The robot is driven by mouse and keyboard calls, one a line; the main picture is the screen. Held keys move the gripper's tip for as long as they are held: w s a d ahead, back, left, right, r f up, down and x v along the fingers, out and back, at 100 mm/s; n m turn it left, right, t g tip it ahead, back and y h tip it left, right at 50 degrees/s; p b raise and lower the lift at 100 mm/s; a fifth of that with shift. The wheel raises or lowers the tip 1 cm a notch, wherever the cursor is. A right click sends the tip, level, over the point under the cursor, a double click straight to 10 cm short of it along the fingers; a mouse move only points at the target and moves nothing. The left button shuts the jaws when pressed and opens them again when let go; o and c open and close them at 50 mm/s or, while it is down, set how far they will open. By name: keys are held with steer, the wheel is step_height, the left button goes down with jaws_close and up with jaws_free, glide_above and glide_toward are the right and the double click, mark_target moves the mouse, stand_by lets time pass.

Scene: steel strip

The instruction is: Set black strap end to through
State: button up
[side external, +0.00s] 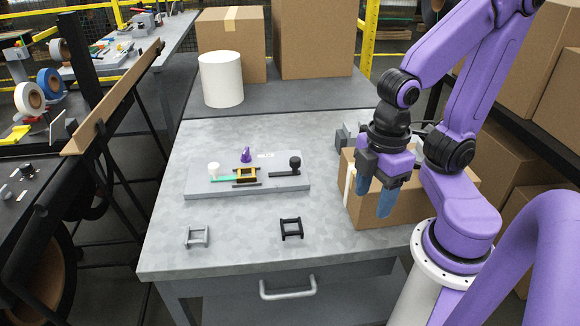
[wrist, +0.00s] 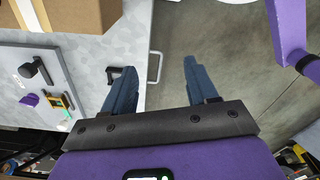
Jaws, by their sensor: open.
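The black strap (side external: 283,174) lies on a grey board (side external: 210,189), running left from a black knob (side external: 295,162). Its free end points at a yellow buckle (side external: 246,173) and appears to stop short of its right side. A green strap (side external: 222,179) runs from a white knob (side external: 213,169) to the buckle's left side. The wrist view shows the black knob (wrist: 38,70) and yellow buckle (wrist: 60,103) at the left. My gripper (side external: 373,202) is open and empty, right of the board, by a cardboard box; its fingers also show in the wrist view (wrist: 154,66).
A purple piece (side external: 246,155) stands behind the buckle. A loose grey frame (side external: 197,237) and black frame (side external: 291,229) lie on the steel table in front. The cardboard box (side external: 400,208) sits at the table's right edge. A white cylinder (side external: 221,80) stands behind.

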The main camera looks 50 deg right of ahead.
steer(key=shift+w, duration=0.1)
step_height(320, 180, up, 7)
steer(key=m, duration=0.4)
glide_above(294, 159)
step_height(294, 159, down, 18)
steer(key=shift+r, duration=0.2)
